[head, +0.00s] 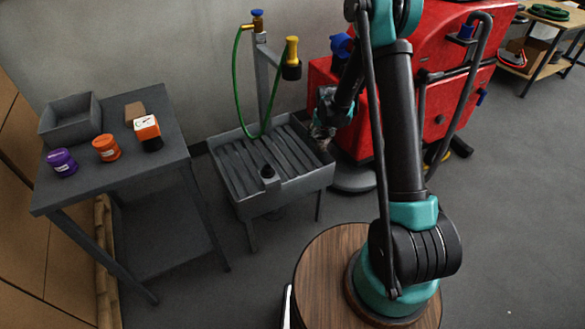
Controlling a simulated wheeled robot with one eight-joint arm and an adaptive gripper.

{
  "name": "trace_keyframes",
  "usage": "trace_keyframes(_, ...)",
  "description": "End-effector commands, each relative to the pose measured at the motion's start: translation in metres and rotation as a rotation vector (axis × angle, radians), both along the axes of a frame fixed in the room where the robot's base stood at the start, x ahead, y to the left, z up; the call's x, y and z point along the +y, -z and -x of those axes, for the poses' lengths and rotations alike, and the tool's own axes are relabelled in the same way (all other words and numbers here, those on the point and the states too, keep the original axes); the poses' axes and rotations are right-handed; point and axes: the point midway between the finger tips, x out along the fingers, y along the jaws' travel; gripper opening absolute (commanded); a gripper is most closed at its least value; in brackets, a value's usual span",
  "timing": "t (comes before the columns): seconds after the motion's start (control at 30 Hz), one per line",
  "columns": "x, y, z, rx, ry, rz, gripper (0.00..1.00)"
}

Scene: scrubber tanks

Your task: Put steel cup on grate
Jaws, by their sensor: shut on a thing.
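The grate (287,147) is the grey slatted top of a low wash stand in the middle of the head view. My arm reaches back from the round wooden top of my base, and my gripper (327,108) is just right of the grate's back right corner, above floor level. It is shut on a small shiny grey shape, the steel cup (322,128), which is small and partly hidden by the fingers. The cup is beside the stand's right rim in the picture; its exact height over the rim cannot be told.
A post with a green hose (236,75) and a yellow-topped nozzle (291,50) rises behind. A red scrubber machine (440,90) is close right. A grey table (130,165) with tubs stands left.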

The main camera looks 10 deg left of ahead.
Motion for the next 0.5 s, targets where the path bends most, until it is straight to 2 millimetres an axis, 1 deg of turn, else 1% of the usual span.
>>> trace_keyframes(0.03, 0.029, 0.01, -0.008, 0.0, -0.022, -0.001, 0.34)
trace_keyframes(0.1, 0.058, 0.02, -0.016, -0.001, -0.04, 0.001, 0.34)
trace_keyframes(0.2, 0.091, 0.031, -0.021, -0.001, -0.059, 0.0, 0.34)
trace_keyframes(0.3, 0.113, 0.039, -0.024, -0.002, -0.071, 0.0, 0.34)
trace_keyframes(0.33, 0.117, 0.04, -0.024, -0.002, -0.073, 0.0, 0.34)
trace_keyframes(0.43, 0.124, 0.049, -0.025, -0.002, -0.076, 0.0, 0.34)
trace_keyframes(0.5, 0.126, 0.06, -0.026, -0.002, -0.077, -0.001, 0.34)
